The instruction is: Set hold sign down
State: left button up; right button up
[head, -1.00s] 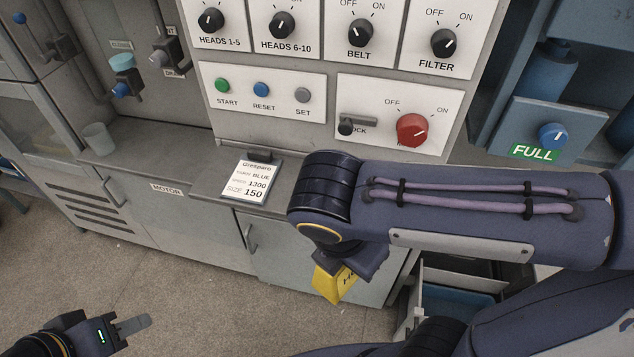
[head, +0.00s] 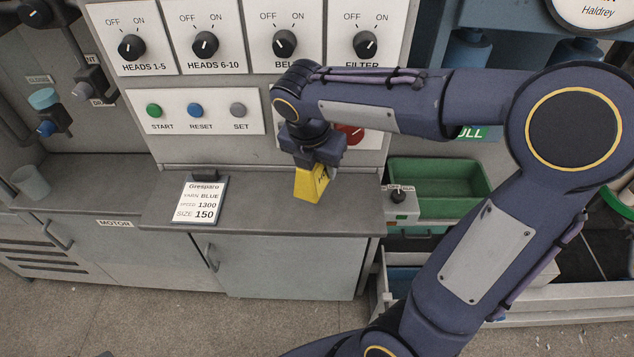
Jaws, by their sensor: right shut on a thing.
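The yellow hold sign (head: 311,185) hangs from my right gripper (head: 313,166), which is shut on its top. The sign is in front of the switch panel and over the right part of the grey counter (head: 265,205). I cannot tell whether its lower edge touches the counter top. My right arm and gripper hide part of the red knob (head: 352,134) behind. My left gripper is not in view.
A card reading Grespara (head: 200,201) rests on the counter left of the sign, with bare counter between. A cup (head: 31,182) stands far left. Right of the counter are a small switch box (head: 399,205) and a green bin (head: 440,185). Buttons and knobs line the panel behind.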

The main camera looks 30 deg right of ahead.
notch_tip(320, 180, down, 3)
jog(key=shift+s+a+r, duration=0.1)
jog(key=shift+r, duration=0.05)
notch_tip(320, 180, down, 4)
jog(key=shift+r, duration=0.1)
jog(key=shift+w+f, duration=0.2)
jog(key=shift+f, duration=0.05)
jog(key=shift+f, duration=0.1)
jog(key=o, duration=1)
